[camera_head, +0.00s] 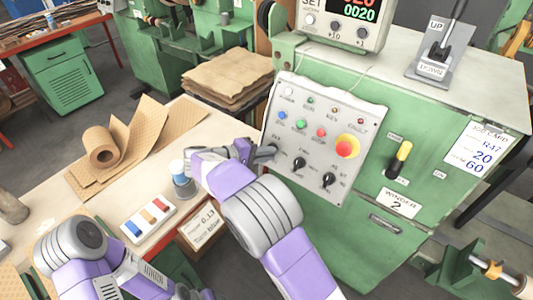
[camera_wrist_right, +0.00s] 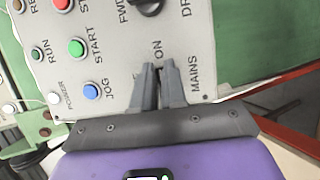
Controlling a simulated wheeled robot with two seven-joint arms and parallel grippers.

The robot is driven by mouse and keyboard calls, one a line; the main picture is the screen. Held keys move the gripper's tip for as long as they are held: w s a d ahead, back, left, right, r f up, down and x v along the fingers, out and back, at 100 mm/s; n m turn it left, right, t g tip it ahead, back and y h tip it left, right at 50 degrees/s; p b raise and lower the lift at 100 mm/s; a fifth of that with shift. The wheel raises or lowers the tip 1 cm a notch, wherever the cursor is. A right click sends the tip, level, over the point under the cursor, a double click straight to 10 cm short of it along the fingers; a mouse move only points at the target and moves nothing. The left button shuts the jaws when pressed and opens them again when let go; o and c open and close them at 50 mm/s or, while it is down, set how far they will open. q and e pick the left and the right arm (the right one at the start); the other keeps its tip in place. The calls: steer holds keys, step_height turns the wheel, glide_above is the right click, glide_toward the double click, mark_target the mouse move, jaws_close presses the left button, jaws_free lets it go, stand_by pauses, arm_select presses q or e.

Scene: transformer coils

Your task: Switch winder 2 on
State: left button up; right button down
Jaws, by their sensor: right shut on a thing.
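Winder 2 is the green machine, marked by its label (camera_head: 398,203). Its grey control panel (camera_head: 318,98) carries lamps, buttons, a red and yellow stop button (camera_head: 347,147) and black knobs. My right gripper (camera_head: 266,151) is at the panel's left edge. In the right wrist view, its fingertips (camera_wrist_right: 158,70) are shut on the mains switch, between the words ON and MAINS. The fingers hide the switch, so its position cannot be told. A white power lamp (camera_wrist_right: 54,98) sits nearby; whether it is lit is unclear. My left arm is low at the left; its fingers are not clear.
A yellow-handled lever (camera_head: 401,157) is on the machine front. A counter display (camera_head: 357,12) shows lit digits. The bench holds a brown paper roll (camera_head: 103,147) and a small tray of coloured pieces (camera_head: 148,219). A lever box (camera_head: 440,53) stands on top.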

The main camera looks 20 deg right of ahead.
steer(key=shift+a, duration=0.1)
steer(key=c, duration=1.2)
jaws_free()
steer(key=p+v, duration=0.2)
steer(key=v, duration=0.5)
steer(key=shift+s+a, duration=0.1)
steer(key=shift+a, duration=0.15)
